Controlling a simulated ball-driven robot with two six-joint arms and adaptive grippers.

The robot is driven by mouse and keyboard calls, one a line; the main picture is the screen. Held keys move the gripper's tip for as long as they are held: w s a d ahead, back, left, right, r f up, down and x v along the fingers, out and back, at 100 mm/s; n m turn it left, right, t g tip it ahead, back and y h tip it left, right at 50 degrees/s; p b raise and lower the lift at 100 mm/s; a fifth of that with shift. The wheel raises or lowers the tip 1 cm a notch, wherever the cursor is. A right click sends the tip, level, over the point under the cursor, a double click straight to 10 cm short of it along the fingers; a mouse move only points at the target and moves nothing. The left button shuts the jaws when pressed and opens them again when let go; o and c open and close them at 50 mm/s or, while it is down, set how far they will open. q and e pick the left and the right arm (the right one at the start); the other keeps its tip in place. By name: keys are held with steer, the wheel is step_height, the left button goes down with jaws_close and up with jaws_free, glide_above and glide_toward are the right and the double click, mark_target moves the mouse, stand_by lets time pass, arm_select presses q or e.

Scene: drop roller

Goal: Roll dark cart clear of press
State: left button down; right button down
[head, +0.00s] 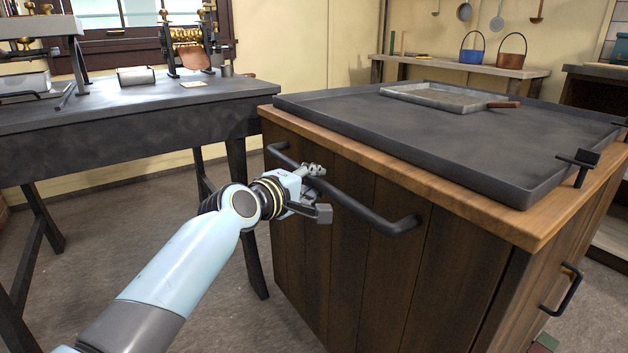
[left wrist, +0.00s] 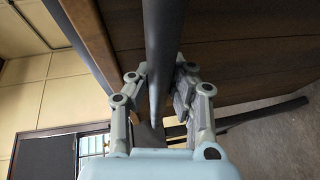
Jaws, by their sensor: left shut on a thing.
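The dark cart (head: 375,270) fills the right half of the head view. It has dark plank sides, a wooden top edge and a black tray top (head: 340,118). A black bar handle (head: 372,217) runs along its near side. My left gripper (head: 314,188) is shut on this handle, near its middle. In the left wrist view, the handle (left wrist: 160,40) passes between the fingers of the left gripper (left wrist: 160,88). The press, a brass-and-dark roller machine (head: 190,48), stands on the dark table at the back left. My right gripper is not in view.
The dark table (head: 120,100) stands left of the cart, with a leg close to the cart's corner. A shallow pan (head: 440,97) lies on the cart top. Grey floor (head: 130,235) is open at lower left.

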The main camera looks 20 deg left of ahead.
arm_select(q)
steer(key=shift+w+d, duration=0.1)
steer(key=shift+w, duration=0.05)
steer(key=shift+w+d+r, duration=0.2)
steer(key=shift+w, duration=0.05)
steer(key=shift+w+d+f, duration=0.1)
steer(key=shift+w+f, duration=0.05)
steer(key=shift+w+d+f, duration=0.1)
steer(key=shift+w, duration=0.05)
steer(key=c, duration=1.2)
jaws_free()
steer(key=shift+o, duration=0.2)
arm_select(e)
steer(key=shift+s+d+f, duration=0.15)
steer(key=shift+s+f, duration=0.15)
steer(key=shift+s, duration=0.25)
arm_select(q)
steer(key=v, duration=1.2)
